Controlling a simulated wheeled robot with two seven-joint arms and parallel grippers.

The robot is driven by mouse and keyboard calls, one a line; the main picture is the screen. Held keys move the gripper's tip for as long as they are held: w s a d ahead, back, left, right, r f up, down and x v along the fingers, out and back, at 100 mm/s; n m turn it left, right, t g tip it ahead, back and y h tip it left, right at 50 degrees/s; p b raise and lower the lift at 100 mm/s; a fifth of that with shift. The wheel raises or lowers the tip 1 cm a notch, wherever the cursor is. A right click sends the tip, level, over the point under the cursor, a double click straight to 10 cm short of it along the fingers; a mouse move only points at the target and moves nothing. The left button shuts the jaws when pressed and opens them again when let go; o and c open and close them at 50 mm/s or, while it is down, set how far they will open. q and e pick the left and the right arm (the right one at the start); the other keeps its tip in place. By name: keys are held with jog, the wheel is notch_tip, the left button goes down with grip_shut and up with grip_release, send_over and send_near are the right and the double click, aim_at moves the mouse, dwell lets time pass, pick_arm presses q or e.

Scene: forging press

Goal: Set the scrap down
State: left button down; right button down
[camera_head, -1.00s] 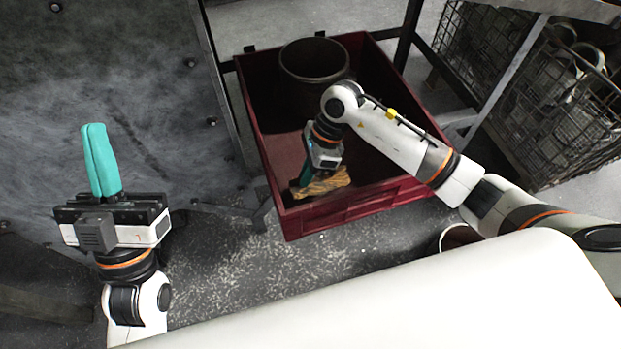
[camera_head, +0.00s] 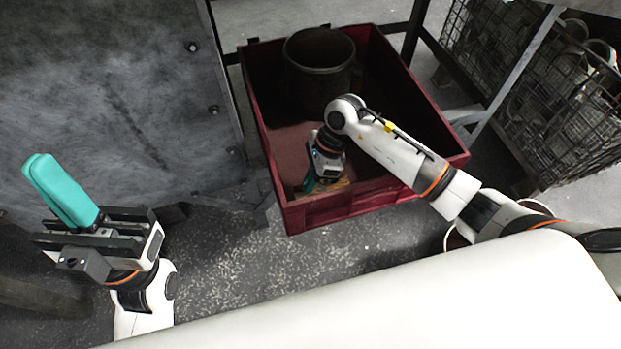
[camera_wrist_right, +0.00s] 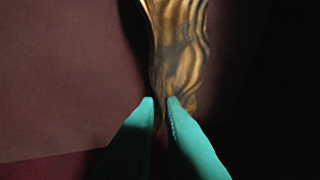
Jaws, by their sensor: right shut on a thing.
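The scrap is a yellow-brown, streaked piece. In the head view only a bit of the scrap (camera_head: 338,185) shows, low inside the red bin (camera_head: 345,207) near its front wall. My right gripper (camera_head: 311,186) reaches down into the bin, and its wrist hides most of the scrap. In the right wrist view, the teal fingertips of my right gripper (camera_wrist_right: 160,103) are closed on the narrow end of the scrap (camera_wrist_right: 180,50). I cannot tell whether the scrap touches the bin floor. My left gripper (camera_head: 45,165) is empty, its teal fingers together, away to the left.
A dark round pot (camera_head: 320,75) stands in the back of the bin. A wire basket (camera_head: 560,100) with metal parts is at the right. A large grey metal plate (camera_head: 110,90) fills the left. A bucket (camera_head: 455,240) is partly hidden by my right arm.

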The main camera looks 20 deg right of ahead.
jog(key=c, duration=1.5)
grip_release()
jog(key=shift+f, duration=0.1)
